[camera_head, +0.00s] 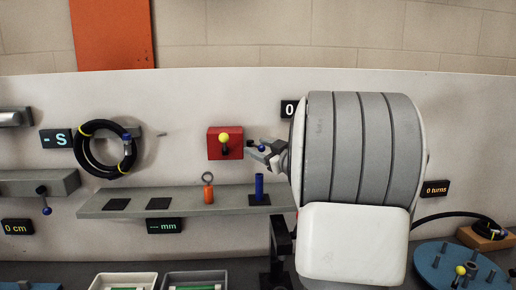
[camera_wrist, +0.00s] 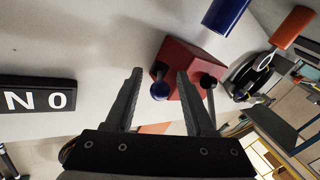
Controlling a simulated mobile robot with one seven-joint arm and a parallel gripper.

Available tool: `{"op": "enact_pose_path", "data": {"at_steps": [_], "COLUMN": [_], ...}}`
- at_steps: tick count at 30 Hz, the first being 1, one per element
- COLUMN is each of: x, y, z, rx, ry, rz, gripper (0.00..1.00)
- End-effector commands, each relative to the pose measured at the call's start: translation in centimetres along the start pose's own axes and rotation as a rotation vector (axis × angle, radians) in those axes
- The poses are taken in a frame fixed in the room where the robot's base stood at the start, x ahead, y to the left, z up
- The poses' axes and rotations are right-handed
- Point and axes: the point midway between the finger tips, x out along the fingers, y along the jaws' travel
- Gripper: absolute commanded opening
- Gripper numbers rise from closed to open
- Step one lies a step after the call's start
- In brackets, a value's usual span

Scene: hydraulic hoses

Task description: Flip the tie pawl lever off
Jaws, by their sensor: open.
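A red box (camera_head: 216,150) is mounted on the wall panel, and a lever with a yellow knob (camera_head: 224,138) stands on its front. A short dark lever with a blue knob (camera_head: 262,148) sits at its right side. No label shows which one is the tie pawl lever. My gripper (camera_head: 260,154) is just right of the box, beside the blue knob. In the wrist view, my gripper (camera_wrist: 159,72) is open and the blue knob (camera_wrist: 160,91) appears between its fingers. Contact cannot be told. The red box (camera_wrist: 186,58) is partly hidden by the right finger.
Below the box, a grey shelf (camera_head: 130,205) holds an orange cylinder with a ring (camera_head: 208,192) and a blue cylinder (camera_head: 259,186). A coiled black hose (camera_head: 82,158) hangs at left. A sign (camera_wrist: 37,96) is left of my fingers in the wrist view.

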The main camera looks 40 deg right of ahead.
Motion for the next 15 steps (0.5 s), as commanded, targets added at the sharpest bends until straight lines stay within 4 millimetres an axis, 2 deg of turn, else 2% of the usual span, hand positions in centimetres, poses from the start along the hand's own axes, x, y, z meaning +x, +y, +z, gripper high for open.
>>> {"op": "enact_pose_path", "data": {"at_steps": [2,3,9,12,15], "x": [-0.01,-0.01,-0.03,-0.04,-0.04], "y": [-0.01,-0.01,-0.01,-0.01,-0.01], "z": [0.0,0.01,0.01,0.01,0.01], "rx": [0.0,0.0,0.0,0.0,0.0], "ry": [0.0,0.0,0.0,0.0,0.0], "rz": [0.0,0.0,0.0,0.0,0.0], "gripper": [0.54,0.51,0.15,0.0,0.0]}}
